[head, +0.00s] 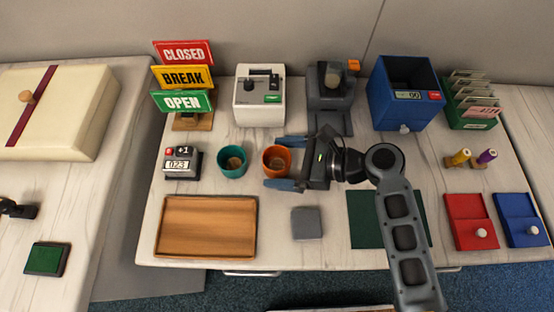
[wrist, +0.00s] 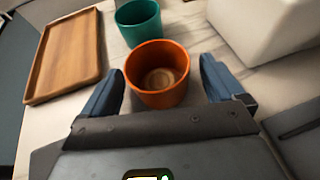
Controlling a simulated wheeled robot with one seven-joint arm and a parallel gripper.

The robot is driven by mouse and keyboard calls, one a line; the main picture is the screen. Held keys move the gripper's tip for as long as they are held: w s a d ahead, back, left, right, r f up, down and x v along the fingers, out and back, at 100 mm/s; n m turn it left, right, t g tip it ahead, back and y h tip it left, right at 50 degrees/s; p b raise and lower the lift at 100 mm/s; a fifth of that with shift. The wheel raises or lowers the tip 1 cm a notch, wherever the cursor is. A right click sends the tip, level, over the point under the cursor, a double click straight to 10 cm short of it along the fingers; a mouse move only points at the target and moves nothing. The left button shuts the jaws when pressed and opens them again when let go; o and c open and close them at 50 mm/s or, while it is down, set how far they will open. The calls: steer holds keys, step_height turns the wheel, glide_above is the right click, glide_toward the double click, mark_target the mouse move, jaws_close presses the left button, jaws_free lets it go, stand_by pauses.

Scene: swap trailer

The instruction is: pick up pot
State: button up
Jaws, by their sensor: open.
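An orange pot (head: 277,160) stands upright on the table, with a brown round patch inside at its bottom. A teal pot (head: 232,162) stands just left of it. My gripper (head: 282,163) is open, its blue fingers on either side of the orange pot. In the wrist view the orange pot (wrist: 157,75) sits between the two blue fingertips of my gripper (wrist: 163,78), with gaps visible beside it. The teal pot (wrist: 138,22) shows beyond it in that view. Whether a finger touches the orange pot cannot be told.
A wooden tray (head: 207,227) lies at the front left. A counter (head: 182,163) stands left of the teal pot. A white machine (head: 260,100) and a grey machine (head: 331,98) stand behind. A grey pad (head: 306,223) lies in front, with bare table around it.

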steer(key=shift+w+a+f, duration=0.1)
steer(key=shift+a+f, duration=0.1)
steer(key=shift+a, duration=0.2)
steer(key=c, duration=1)
